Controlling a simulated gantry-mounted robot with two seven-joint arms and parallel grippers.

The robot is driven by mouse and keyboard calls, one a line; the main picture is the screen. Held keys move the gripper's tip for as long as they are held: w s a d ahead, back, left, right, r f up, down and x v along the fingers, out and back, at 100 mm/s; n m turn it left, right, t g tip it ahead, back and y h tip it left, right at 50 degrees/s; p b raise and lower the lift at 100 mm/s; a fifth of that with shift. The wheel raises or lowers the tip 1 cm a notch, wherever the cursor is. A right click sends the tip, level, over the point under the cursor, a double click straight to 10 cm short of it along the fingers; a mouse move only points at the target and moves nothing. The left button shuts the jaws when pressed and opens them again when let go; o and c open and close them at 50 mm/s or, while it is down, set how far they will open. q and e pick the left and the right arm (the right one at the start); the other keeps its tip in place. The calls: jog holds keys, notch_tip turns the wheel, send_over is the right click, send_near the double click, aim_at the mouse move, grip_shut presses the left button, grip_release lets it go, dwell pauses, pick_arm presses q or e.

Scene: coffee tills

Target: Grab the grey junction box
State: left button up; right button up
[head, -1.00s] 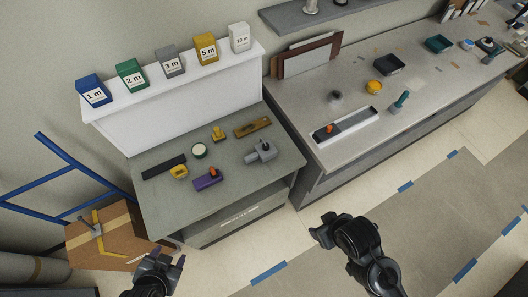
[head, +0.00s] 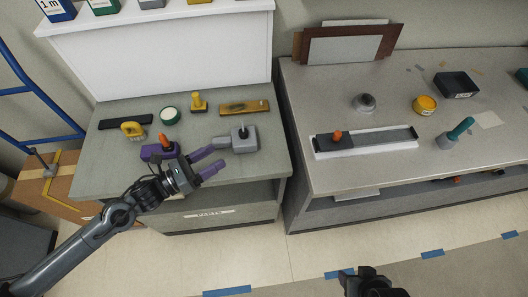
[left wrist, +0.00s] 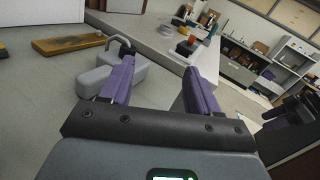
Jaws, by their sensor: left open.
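In the left wrist view the box (left wrist: 139,74) is partly hidden behind the left finger, and the space between the fingers of my left gripper (left wrist: 158,68) is empty. My right gripper (head: 372,280) is low at the bottom edge, far from the box; its jaws are unclear.
A purple block with an orange knob (head: 160,150) is beside my left wrist. A gap separates the right counter (head: 310,90).

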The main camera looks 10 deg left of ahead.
aim_at(239, 134)
pick_arm(q)
jog(key=shift+m, duration=0.7)
jog(key=w+f+b, duration=0.1)
jog(key=w+a+f+b, duration=0.1)
jog(key=f+b, duration=0.1)
jog(key=shift+w+a+f+b, duration=0.25)
jog(key=shift+w+f+b, duration=0.05)
jog(key=shift+w+f, duration=0.1)
jog(key=shift+w+a+m+g+b, duration=0.35)
jog(key=shift+a+b, duration=0.3)
jog(key=shift+b, duration=0.3)
jog(key=shift+w+a+r, duration=0.1)
jog(key=shift+a, duration=0.05)
jog(key=shift+w+d, duration=0.2)
jog(key=shift+w, duration=0.05)
jog(key=x, duration=0.4)
jog(key=shift+r, duration=0.15)
jog(key=shift+x, duration=3.3)
jog(key=shift+w+a, duration=0.1)
pick_arm(e)
notch_tip(239, 134, down, 8)
jog(key=shift+d+f, duration=0.15)
jog(key=shift+d, duration=0.15)
pick_arm(q)
jog(key=shift+r, duration=0.1)
